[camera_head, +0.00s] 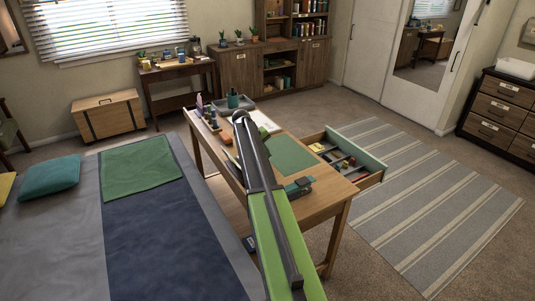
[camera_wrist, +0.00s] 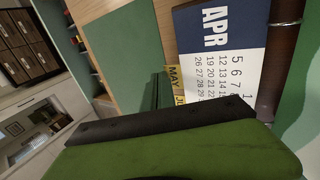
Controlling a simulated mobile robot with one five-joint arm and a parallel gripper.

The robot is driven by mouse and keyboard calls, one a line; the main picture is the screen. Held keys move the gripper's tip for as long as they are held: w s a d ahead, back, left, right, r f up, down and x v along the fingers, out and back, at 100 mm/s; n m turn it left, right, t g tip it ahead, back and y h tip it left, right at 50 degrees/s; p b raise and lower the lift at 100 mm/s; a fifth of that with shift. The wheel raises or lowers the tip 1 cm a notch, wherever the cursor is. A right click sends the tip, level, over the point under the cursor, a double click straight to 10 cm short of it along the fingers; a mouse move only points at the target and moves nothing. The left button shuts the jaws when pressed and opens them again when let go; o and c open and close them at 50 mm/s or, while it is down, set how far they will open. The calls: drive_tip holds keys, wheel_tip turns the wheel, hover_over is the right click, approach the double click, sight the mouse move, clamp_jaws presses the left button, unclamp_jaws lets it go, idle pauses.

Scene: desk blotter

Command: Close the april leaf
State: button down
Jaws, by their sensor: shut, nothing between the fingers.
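The april leaf (camera_wrist: 220,65) shows in the wrist view at the upper right, a white page with a blue "APR" header and rows of dates, turned sideways. Yellow tabs (camera_wrist: 174,78) reading "MAY" and, partly cut off, "JU" stick out at its edge. In the head view a white sheet (camera_head: 262,121) lies at the desk's far end, partly behind my arm; its print is too small to read. My gripper (camera_wrist: 158,90) is shut and empty, close to the tabs; contact cannot be told. My green arm hides the lower part of the wrist view.
A green mat (camera_head: 291,155) lies on the wooden desk (camera_head: 318,192). An open drawer (camera_head: 371,171) with several small items juts out on the right. A dark stapler-like object (camera_head: 299,187) sits near the front edge. Bottles and a tray stand at the far end.

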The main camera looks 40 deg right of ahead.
drive_tip(key=shift+s+d+f, duration=0.1)
drive_tip(key=shift+f, duration=0.15)
idle(0.4)
wheel_tip(320, 180, up, 16)
drive_tip(key=p, duration=1.5)
drive_tip(key=shift+f, duration=0.2)
